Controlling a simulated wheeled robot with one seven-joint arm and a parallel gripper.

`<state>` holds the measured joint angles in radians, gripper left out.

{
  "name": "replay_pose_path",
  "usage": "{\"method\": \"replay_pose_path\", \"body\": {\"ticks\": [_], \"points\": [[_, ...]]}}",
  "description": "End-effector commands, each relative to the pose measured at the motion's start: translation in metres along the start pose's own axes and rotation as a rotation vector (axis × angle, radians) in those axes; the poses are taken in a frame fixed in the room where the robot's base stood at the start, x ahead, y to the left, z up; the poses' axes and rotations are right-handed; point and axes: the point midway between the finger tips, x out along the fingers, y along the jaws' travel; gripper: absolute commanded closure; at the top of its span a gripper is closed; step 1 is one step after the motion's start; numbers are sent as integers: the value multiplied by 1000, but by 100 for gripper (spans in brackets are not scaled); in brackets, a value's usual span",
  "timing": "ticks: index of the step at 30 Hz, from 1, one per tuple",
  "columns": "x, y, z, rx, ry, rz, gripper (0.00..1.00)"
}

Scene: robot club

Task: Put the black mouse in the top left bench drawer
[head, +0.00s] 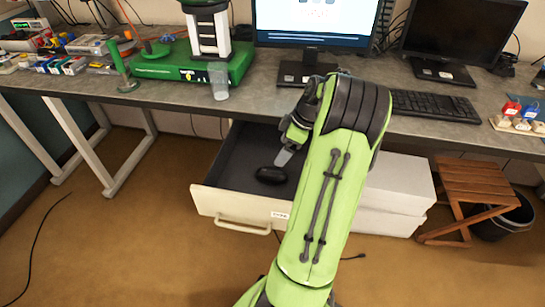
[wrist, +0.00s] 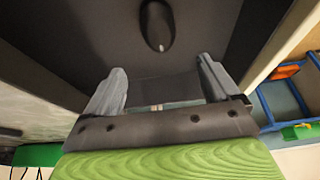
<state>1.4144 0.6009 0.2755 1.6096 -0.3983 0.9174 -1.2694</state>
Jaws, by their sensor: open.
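The black mouse (head: 271,175) lies inside the open top left bench drawer (head: 214,204), on its dark floor towards the front right. It also shows in the wrist view (wrist: 157,26), beyond my fingertips and apart from them. My gripper (wrist: 162,78) is open, with nothing between its two grey fingers. In the head view my gripper (head: 285,156) hangs over the drawer, just above and to the right of the mouse. My arm hides the drawer's right part.
The bench (head: 270,104) holds two monitors, a keyboard (head: 432,106), a clear cup (head: 219,81) and a green machine (head: 185,62). A white drawer unit (head: 398,184) and a wooden stool (head: 474,186) stand to the right. The floor left of the drawer is mostly clear.

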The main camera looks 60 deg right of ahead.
Motion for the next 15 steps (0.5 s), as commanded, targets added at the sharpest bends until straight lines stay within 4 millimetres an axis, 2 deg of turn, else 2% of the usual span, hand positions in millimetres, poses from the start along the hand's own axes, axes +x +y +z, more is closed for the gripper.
{"method": "replay_pose_path", "body": {"ticks": [5, 8, 11, 12, 14, 15], "points": [[-1, -1, -2, -1, -2, -1, 11], [-6, -17, -30, -3, -35, 1, 11], [-18, -60, -86, 12, -99, 21, 11], [-25, -84, -107, 27, -124, 39, 11], [-35, -124, -134, 55, -149, 72, 11], [-42, -152, -148, 74, -156, 99, 11]]}}
